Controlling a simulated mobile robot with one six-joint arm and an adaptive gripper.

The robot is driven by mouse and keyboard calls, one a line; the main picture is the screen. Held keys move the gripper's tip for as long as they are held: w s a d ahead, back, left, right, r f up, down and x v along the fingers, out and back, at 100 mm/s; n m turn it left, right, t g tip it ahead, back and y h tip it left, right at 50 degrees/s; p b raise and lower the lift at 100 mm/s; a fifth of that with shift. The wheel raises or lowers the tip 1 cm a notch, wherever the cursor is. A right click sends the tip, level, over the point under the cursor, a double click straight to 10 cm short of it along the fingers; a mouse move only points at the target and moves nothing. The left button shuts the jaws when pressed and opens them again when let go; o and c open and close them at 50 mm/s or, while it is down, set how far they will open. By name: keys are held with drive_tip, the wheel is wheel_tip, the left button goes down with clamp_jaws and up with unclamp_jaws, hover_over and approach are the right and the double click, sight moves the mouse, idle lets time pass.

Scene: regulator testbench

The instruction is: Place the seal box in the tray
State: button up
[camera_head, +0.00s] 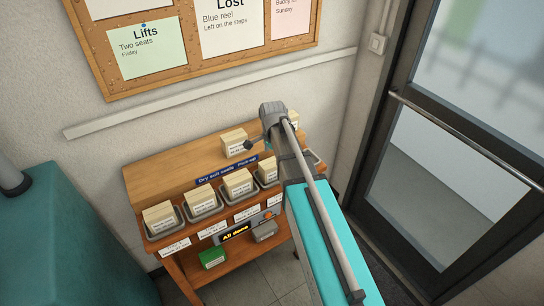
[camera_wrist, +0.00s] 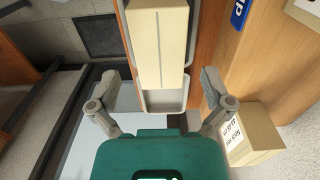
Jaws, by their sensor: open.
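In the wrist view a cream seal box (camera_wrist: 160,45) lies inside a grey tray (camera_wrist: 166,100), with bare tray floor at its near end. My gripper (camera_wrist: 160,80) is open, its two fingers apart on either side of the tray and clear of the box. The far end of the box is cut off by the picture edge. In the head view my arm covers this box and my gripper; a bit of the rightmost grey tray (camera_head: 314,157) shows beside the arm.
Several trays with cream boxes (camera_head: 201,200) stand along the wooden stand (camera_head: 155,177). Two boxes stand on its upper ledge, one at the left (camera_head: 235,142) and a labelled one near my gripper (camera_wrist: 255,135). A glass door (camera_head: 440,150) is at right.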

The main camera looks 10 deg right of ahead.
drive_tip(key=shift+r+p, duration=2.9)
drive_tip(key=shift+r, duration=0.35)
drive_tip(key=shift+s+n, duration=0.4)
drive_tip(key=shift+s, duration=0.15)
drive_tip(key=s+n, duration=1.3)
drive_tip(key=s, duration=0.2)
drive_tip(key=shift+n, duration=0.3)
